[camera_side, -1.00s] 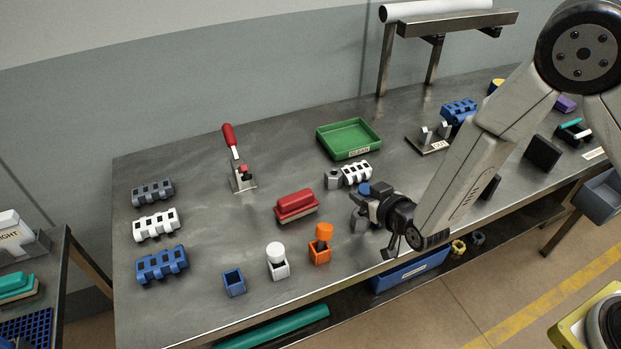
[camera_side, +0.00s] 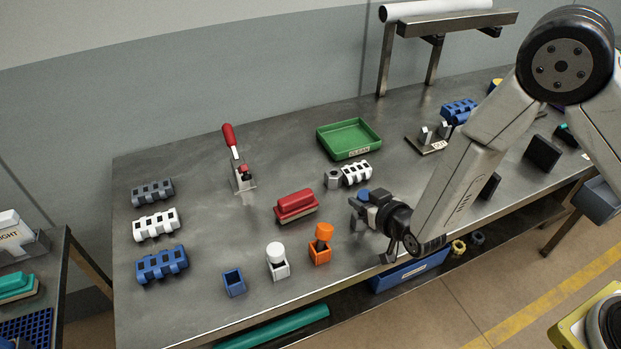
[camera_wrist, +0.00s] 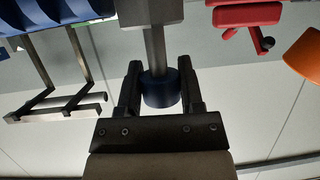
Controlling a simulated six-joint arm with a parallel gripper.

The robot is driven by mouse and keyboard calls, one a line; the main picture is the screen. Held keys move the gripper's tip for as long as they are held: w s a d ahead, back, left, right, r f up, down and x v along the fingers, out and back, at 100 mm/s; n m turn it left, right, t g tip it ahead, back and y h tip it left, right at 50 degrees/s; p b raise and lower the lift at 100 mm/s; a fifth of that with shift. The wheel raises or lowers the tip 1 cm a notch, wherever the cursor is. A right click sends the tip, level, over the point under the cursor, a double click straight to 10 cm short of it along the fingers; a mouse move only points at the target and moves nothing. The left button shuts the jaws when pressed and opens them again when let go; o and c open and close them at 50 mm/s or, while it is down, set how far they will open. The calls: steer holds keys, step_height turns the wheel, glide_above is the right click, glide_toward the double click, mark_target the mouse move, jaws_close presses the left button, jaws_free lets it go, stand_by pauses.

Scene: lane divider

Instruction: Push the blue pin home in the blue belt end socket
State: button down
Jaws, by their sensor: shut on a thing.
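The blue belt end socket (camera_side: 234,287) is a small open-topped blue box near the front edge of the bench. Its top looks empty. My gripper (camera_side: 359,208) is to the right of it, over the bench, well apart from the socket. In the wrist view, my gripper (camera_wrist: 161,75) is shut on the round blue head of the blue pin (camera_wrist: 160,92), with a finger on each side. A grey shank runs from the head to a wider grey block end. In the side view, a bit of blue (camera_side: 364,195) shows at the gripper.
A white pin (camera_side: 275,248) and an orange pin (camera_side: 323,232) stand in matching sockets between my gripper and the blue socket. A red-topped block (camera_side: 296,201), toggle clamp (camera_side: 240,175) and green tray (camera_side: 349,137) lie behind. Blue, white and grey belt pieces lie left.

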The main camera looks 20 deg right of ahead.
steer(key=shift+f, duration=0.65)
steer(key=shift+c, duration=0.7)
jaws_free()
steer(key=shift+s, duration=0.1)
steer(key=shift+v, duration=3.8)
steer(key=shift+r, duration=0.1)
steer(key=s+d+r+g, duration=0.4)
steer(key=s+d+g, duration=0.1)
steer(key=d, duration=0.2)
steer(key=s+d+r+g+h, duration=0.1)
steer(key=s+d+r+g, duration=0.3)
steer(key=d, duration=0.4)
steer(key=shift+s+d+m+g, duration=0.25)
steer(key=shift+s+m+g, duration=0.15)
steer(key=shift+g, duration=0.5)
